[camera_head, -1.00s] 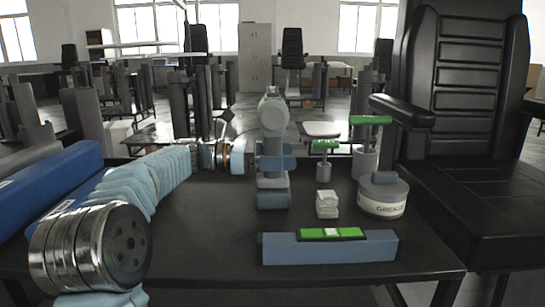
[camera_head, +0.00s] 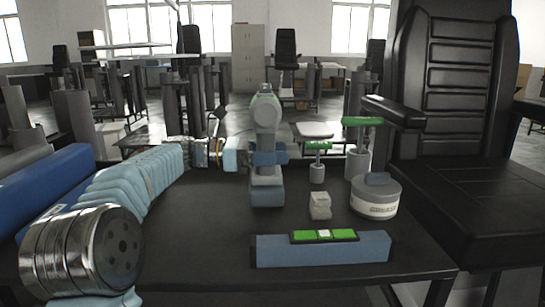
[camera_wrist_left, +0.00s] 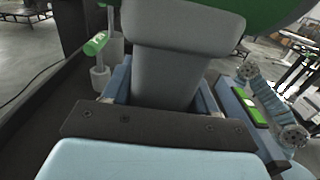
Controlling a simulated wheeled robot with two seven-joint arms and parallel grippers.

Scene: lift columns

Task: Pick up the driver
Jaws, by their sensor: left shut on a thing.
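The driver (camera_head: 267,112) is a grey and blue power tool with a green top. It is upright over the middle of the black table in the head view. My left gripper (camera_head: 268,157) reaches it from the left and is shut around its handle. In the left wrist view the grey handle (camera_wrist_left: 168,70) stands between the two blue fingers of my left gripper (camera_wrist_left: 162,95). The blue-grey foot of the driver (camera_head: 267,193) is at or just above the tabletop; I cannot tell if it touches. My right gripper is not in view.
A blue spirit level (camera_head: 320,250) with green windows lies at the front. A small pale block (camera_head: 320,206) and a round grey tin (camera_head: 375,198) are to the driver's right. Two green-handled tools (camera_head: 317,160) (camera_head: 358,150) stand behind them. A black chair (camera_head: 455,130) is at right.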

